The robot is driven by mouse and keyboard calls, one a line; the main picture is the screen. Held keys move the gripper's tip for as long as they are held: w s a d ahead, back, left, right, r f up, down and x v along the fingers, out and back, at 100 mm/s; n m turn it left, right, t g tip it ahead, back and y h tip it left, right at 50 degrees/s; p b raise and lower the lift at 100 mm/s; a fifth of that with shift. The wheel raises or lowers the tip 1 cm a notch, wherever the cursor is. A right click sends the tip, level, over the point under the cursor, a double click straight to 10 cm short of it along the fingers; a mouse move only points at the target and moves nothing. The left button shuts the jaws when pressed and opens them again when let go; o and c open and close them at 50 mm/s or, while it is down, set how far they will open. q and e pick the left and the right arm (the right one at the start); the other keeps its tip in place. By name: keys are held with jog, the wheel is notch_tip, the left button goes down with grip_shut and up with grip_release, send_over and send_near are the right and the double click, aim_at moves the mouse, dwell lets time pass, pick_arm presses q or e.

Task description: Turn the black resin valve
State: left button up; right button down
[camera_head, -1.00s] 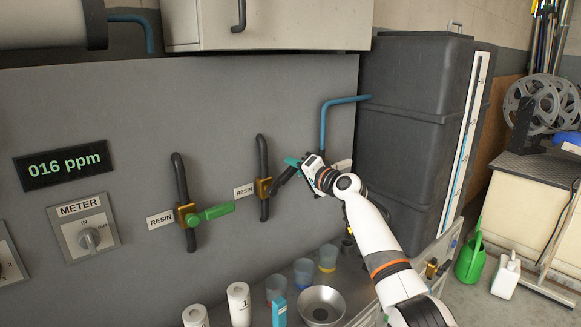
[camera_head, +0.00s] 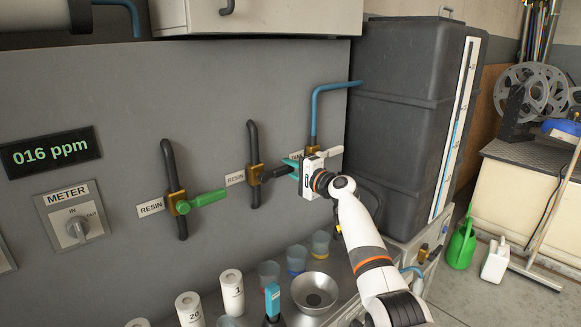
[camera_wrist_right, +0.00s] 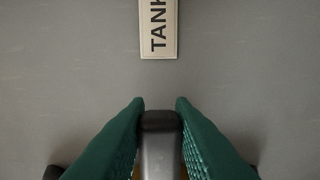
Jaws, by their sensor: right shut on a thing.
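The black resin valve handle (camera_head: 272,174) reaches right from a brass body on a dark vertical pipe, beside a RESIN label (camera_head: 235,178). My right gripper (camera_head: 291,164) is at its free end, with teal fingers shut on it. In the right wrist view, the handle (camera_wrist_right: 160,145) sits between my green fingers (camera_wrist_right: 160,108), with a little brass showing low down. The TANK label (camera_wrist_right: 159,28) is on the wall beyond the handle's end. Its far part in the head view is hidden by my gripper. My left gripper is not in view.
A green-handled valve (camera_head: 203,199) is to the left. A white-handled valve (camera_head: 327,153) under a blue pipe (camera_head: 316,105) is close to the right of my gripper. Cups, a metal bowl (camera_head: 314,293) and white rolls stand below. A dark tank (camera_head: 402,110) is at the right.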

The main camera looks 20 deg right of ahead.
jog(key=shift+f, duration=0.15)
jog(key=c, duration=1.2)
grip_release()
jog(key=shift+c, duration=0.2)
jog(key=shift+s, duration=0.1)
jog(key=shift+s+d, duration=0.25)
jog(key=shift+s, duration=0.25)
jog(key=v, duration=1)
jog(key=shift+s, duration=0.4)
